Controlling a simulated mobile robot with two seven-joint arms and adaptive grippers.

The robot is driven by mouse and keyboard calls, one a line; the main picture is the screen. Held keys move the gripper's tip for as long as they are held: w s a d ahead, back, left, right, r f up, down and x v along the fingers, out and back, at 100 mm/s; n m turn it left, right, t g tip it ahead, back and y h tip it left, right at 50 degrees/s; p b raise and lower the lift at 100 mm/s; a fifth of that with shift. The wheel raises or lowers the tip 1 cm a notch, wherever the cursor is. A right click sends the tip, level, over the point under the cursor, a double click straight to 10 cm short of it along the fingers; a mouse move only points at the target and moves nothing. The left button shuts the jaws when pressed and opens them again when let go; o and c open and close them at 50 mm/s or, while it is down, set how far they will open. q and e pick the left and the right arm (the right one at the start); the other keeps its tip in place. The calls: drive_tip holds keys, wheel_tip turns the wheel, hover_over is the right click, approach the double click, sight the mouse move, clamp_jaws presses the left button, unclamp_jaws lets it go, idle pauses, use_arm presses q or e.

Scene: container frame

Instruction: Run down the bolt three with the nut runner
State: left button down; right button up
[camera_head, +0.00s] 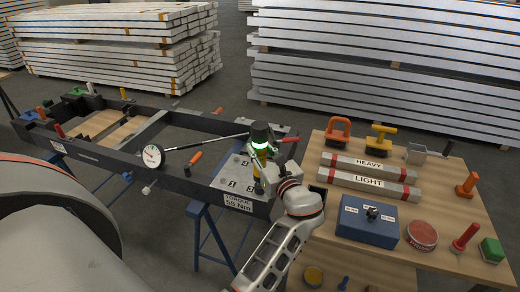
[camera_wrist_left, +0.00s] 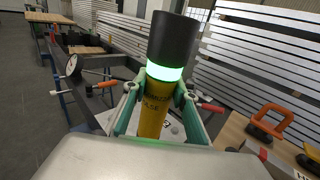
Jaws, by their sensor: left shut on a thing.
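The nut runner (camera_head: 260,136) has a yellow body, a black top and a glowing green ring. It stands roughly upright over the grey numbered plate (camera_head: 226,181) at the frame's right end. My left gripper (camera_head: 262,162) is shut around its yellow body. In the left wrist view the nut runner (camera_wrist_left: 154,112) sits between both green-edged fingers. Its lower end comes down near the number 3 label. Bolt three is not clearly visible, and I cannot tell whether the tool touches it. My right gripper is not in view.
A dial torque wrench (camera_head: 153,156) and an orange-handled tool (camera_head: 194,161) lie on the dark frame (camera_head: 110,161) left of the plate. The wooden table (camera_head: 453,200) at right holds bars, a blue box (camera_head: 367,222) and several handled items. Stacked beams stand behind.

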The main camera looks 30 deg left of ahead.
sight(263, 141)
use_arm(q)
drive_tip(key=shift+f, duration=0.3)
idle(0.4)
drive_tip(key=shift+f+p, duration=0.2)
drive_tip(key=shift+p, duration=0.1)
idle(0.5)
drive_tip(key=shift+r+p, duration=0.15)
drive_tip(key=shift+p, duration=0.25)
idle(0.5)
drive_tip(key=shift+r+p, duration=0.85)
drive_tip(key=shift+r, duration=1.9)
